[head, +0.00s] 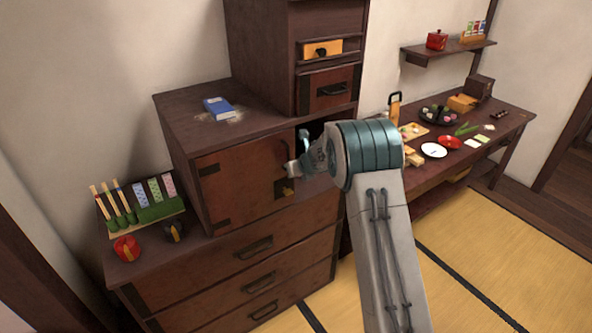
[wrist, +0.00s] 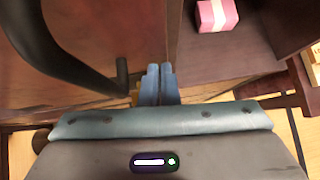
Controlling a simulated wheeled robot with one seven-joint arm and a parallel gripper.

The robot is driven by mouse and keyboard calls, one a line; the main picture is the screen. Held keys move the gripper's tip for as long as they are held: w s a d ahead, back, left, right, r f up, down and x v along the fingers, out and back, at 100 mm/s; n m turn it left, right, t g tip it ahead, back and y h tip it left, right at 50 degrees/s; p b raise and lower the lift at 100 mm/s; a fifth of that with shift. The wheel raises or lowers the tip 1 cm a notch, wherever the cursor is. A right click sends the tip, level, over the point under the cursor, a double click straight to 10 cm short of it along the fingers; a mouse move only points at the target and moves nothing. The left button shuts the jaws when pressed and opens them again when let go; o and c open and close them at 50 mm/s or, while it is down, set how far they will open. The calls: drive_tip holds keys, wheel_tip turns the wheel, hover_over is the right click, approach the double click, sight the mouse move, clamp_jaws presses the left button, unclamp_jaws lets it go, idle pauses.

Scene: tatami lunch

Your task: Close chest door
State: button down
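The chest (head: 160,110) is a dark wooden step chest at the left. Its reddish-brown door (head: 235,178) covers the left part of the middle compartment, and a dark opening (head: 312,128) shows to its right. The door has a black handle (head: 284,152) near its right edge; the handle (wrist: 72,70) looms large at the left of the wrist view. My gripper (wrist: 159,72) has its two blue fingertips together with nothing visible between them. They are close to the door's right edge, right of the handle; I cannot tell whether they touch. My arm hides part of the opening.
A pink box (wrist: 217,14) lies inside the open compartment. A blue book (head: 218,107) lies on the chest top. A low table (head: 485,150) with food and dishes stands at the right. Tatami floor (head: 480,235) is clear in front.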

drive_tip(key=shift+w+a+r, duration=0.1)
drive_tip(key=shift+a+r, duration=0.1)
drive_tip(key=shift+r, duration=0.1)
drive_tip(key=s+d+r+m+t+h+b, duration=0.1)
drive_tip(key=s+d+r+m+h+b, duration=0.15)
drive_tip(key=s+d+r+m, duration=0.75)
drive_tip(key=s+d+r+m+t+h+b, duration=0.1)
drive_tip(key=s+d+r+m+h, duration=0.3)
drive_tip(key=s+d+r+m, duration=0.6)
drive_tip(key=s+a+f+m+g, duration=0.2)
drive_tip(key=s+f+m, duration=0.1)
drive_tip(key=s+m, duration=0.4)
drive_tip(key=s+a+f+m+g+y, duration=0.1)
drive_tip(key=s+a+f+m+g, duration=0.2)
drive_tip(key=s+m, duration=0.4)
drive_tip(key=s+a+f+m+g+y, duration=0.1)
drive_tip(key=s+m, duration=0.6)
drive_tip(key=s, duration=0.8)
wheel_tip(320, 180, down, 2)
drive_tip(key=shift+s+a+g, duration=0.35)
drive_tip(key=shift+a+g, duration=0.35)
